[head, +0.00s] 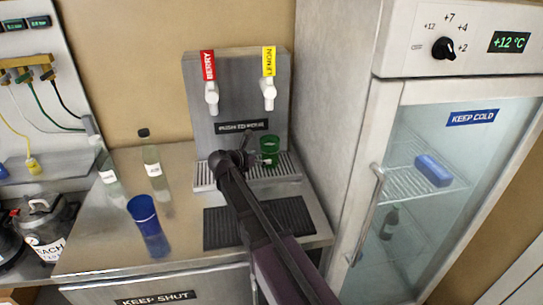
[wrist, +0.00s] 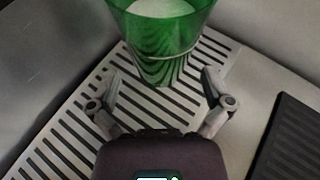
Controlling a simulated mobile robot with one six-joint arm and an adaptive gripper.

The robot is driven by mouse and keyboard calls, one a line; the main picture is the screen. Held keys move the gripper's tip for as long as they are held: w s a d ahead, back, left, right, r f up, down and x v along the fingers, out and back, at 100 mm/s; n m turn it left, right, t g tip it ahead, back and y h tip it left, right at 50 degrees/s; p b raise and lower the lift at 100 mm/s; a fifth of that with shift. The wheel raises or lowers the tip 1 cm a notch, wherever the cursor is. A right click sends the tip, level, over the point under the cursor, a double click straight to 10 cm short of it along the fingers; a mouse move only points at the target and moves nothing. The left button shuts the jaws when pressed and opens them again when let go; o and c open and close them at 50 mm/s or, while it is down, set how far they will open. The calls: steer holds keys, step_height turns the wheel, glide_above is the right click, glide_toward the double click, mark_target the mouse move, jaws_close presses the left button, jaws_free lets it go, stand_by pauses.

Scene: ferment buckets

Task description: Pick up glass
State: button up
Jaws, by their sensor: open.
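A green see-through glass (head: 269,146) stands upright on the slotted drip tray (head: 203,178), below the yellow LEMON tap (head: 269,88). In the wrist view the glass (wrist: 160,45) is at the top centre, with a pale round patch inside; I cannot tell if that is drink. My gripper (wrist: 161,78) is open, with one finger to each side of the glass's lower part. I cannot tell whether either finger touches it. In the head view my gripper (head: 252,158) is just left of the glass, and my arm hides part of the drip tray.
A blue cup (head: 143,209) and a dark-capped bottle (head: 153,165) stand on the steel counter to the left. The red BERRY tap (head: 210,92) is beside the LEMON tap. A black ribbed mat (head: 225,228) lies in front. A glass-door fridge (head: 420,170) stands close on the right.

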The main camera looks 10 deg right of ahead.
mark_target(270, 149)
steer(key=shift+b+x, duration=0.7)
steer(key=shift+x, duration=1.75)
steer(key=shift+r, duration=0.2)
steer(key=shift+c, duration=0.2)
steer(key=c, duration=1)
steer(key=shift+o, duration=0.2)
steer(key=shift+r, duration=0.15)
step_height(270, 149, up, 3)
steer(key=p, duration=0.3)
steer(key=s+r+p, duration=0.1)
steer(key=s+p, duration=0.1)
steer(key=s, duration=1.4)
steer(key=shift+r, duration=0.35)
steer(key=shift+d, duration=0.1)
